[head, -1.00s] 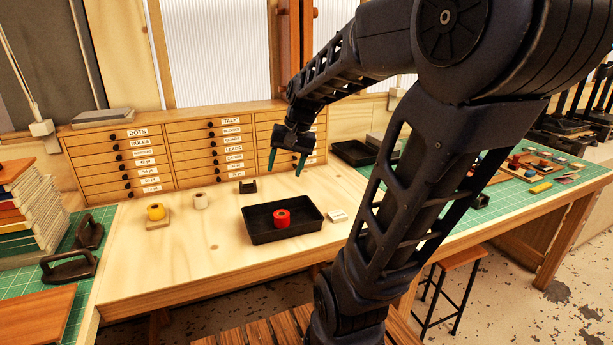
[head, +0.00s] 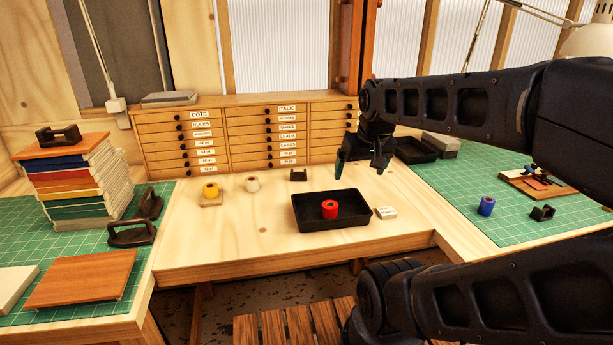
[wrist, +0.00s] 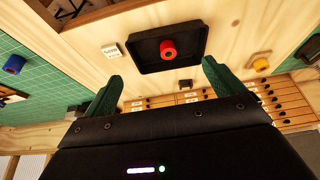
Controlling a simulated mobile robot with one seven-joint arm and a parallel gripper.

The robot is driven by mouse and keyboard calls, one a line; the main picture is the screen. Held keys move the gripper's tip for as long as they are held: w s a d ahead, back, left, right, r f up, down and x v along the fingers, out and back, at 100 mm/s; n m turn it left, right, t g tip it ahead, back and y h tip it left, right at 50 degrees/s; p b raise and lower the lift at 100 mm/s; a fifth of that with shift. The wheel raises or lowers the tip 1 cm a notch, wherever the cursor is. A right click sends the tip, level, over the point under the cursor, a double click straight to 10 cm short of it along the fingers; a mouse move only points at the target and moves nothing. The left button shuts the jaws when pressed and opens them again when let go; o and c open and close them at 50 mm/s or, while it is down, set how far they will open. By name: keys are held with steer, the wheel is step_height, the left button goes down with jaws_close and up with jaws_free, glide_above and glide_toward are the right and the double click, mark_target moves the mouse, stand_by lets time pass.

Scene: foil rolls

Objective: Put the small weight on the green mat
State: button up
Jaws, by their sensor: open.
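My gripper (head: 361,168) is open and empty, above the bench just behind and right of the black tray; it also shows in the wrist view (wrist: 160,70). No object is clearly marked as the small weight. Candidates are small dark U-shaped pieces: one on the bench (head: 299,175), one on the right green mat (head: 543,213), one on the book stack (head: 58,135). Two larger dark handled pieces (head: 131,234) stand by the left green mat (head: 85,243). The right green mat (head: 470,232) lies beyond the wooden bench.
The black tray (head: 345,221) holds a red roll (head: 330,209). A blue roll (head: 487,206) stands on the right mat. Drawers (head: 255,140) line the back.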

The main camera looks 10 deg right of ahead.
steer(key=m, duration=0.2)
glide_above(299, 175)
steer(key=s+a, duration=0.1)
steer(key=s, duration=0.3)
steer(key=shift+h, duration=0.4)
step_height(299, 175, down, 20)
steer(key=shift+f, duration=0.1)
steer(key=shift+w+x, duration=0.2)
steer(key=shift+x, duration=2.6)
steer(key=shift+d, duration=0.1)
steer(key=c, duration=1.6)
steer(key=shift+c, duration=0.2)
